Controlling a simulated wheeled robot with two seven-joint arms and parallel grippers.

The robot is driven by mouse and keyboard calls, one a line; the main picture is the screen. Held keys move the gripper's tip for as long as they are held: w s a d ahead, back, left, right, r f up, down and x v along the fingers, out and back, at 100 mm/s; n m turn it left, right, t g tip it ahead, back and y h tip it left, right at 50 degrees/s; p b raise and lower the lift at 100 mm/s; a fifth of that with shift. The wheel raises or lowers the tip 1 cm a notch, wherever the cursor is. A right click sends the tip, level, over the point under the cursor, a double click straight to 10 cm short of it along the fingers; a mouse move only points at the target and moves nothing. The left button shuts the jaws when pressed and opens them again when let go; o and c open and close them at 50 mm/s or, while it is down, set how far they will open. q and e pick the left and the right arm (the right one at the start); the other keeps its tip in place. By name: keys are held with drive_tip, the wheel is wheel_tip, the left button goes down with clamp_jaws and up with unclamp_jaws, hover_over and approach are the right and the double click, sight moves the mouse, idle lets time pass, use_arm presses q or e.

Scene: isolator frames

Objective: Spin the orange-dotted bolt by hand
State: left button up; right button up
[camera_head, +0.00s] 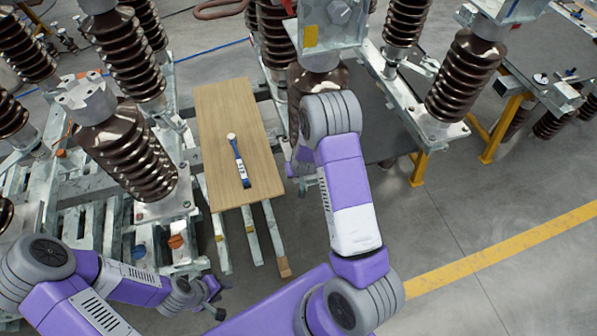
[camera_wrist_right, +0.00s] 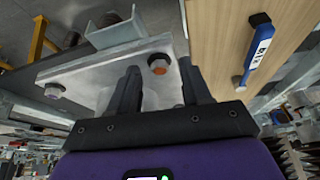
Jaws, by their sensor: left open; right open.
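In the right wrist view, the orange-dotted bolt (camera_wrist_right: 158,68) sits in a grey metal plate (camera_wrist_right: 100,68). It shows between the two dark fingers of my open right gripper (camera_wrist_right: 160,88). The fingers stand on either side of it; I cannot tell whether they touch it. In the head view, my right arm reaches up to the middle insulator, and its gripper is hidden behind the arm. My left gripper (camera_head: 213,300) is open and empty at the lower left, below the left frame.
A wooden board (camera_head: 225,110) carries a blue-handled tool (camera_head: 241,165), which also shows in the right wrist view (camera_wrist_right: 260,45). Brown ribbed insulators (camera_head: 130,155) stand on metal frames. Another orange-marked bolt (camera_head: 176,241) is on the left frame. The floor at lower right is clear.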

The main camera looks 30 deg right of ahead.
clamp_jaws()
drive_tip(key=shift+m, duration=0.3)
